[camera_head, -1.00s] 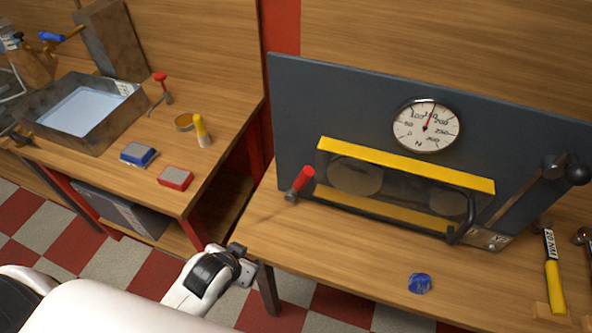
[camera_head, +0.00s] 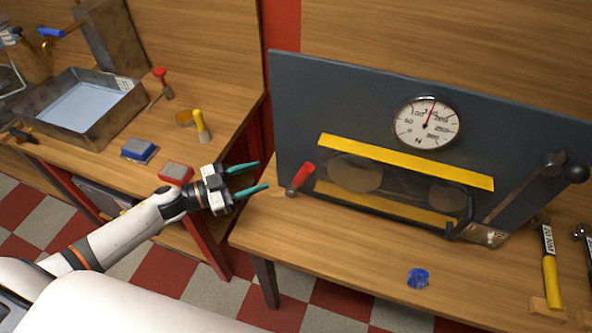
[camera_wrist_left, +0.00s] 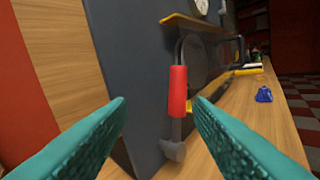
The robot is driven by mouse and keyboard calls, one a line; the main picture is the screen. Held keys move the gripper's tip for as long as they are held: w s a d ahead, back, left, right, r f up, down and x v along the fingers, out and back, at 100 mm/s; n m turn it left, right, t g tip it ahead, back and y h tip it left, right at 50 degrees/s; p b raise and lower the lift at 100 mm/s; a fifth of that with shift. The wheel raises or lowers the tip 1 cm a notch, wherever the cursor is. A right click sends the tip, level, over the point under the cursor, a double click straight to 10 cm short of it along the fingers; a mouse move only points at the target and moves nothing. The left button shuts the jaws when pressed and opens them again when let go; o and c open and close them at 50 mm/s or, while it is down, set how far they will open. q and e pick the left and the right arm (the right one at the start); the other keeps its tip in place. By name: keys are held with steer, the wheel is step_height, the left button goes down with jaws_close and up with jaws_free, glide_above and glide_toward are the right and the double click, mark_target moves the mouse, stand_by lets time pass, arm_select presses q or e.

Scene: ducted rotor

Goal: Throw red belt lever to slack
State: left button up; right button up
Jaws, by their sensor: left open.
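The red belt lever (camera_head: 300,177) stands at the lower left edge of the dark gauge panel, its red grip tilted up and to the right in the head view. In the left wrist view the red lever (camera_wrist_left: 178,92) is upright on a grey pivot, ahead and between the fingers. My left gripper (camera_head: 265,175) is open and empty, its teal fingers pointing at the lever from the left, a short gap away. The same fingers (camera_wrist_left: 160,108) frame the lever in the wrist view. My right gripper is not in view.
The panel (camera_head: 350,100) carries a round gauge (camera_head: 426,122) and a yellow-edged belt guard (camera_head: 405,162). A blue crumpled item (camera_head: 418,278) lies on the bench front. A yellow-handled hammer-like tool (camera_head: 549,270) stands at right. The left bench holds a metal tray (camera_head: 110,125) and small blocks.

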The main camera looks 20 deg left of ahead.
mark_target(300, 172)
arm_select(q)
steer(key=w+d+g+p, duration=0.1)
steer(key=d, duration=0.1)
steer(key=w+d+m+h+p, duration=0.1)
steer(key=d, duration=0.2)
steer(key=w+d+g+p, duration=0.1)
steer(key=d, duration=0.2)
steer(key=shift+w+r+m+g+h+p, duration=0.3)
steer(key=shift+w+r+m+p, duration=0.05)
steer(key=shift+m, duration=0.05)
steer(key=shift+x, duration=0.85)
steer(key=shift+f, duration=0.15)
steer(key=shift+c, duration=0.2)
jaws_close()
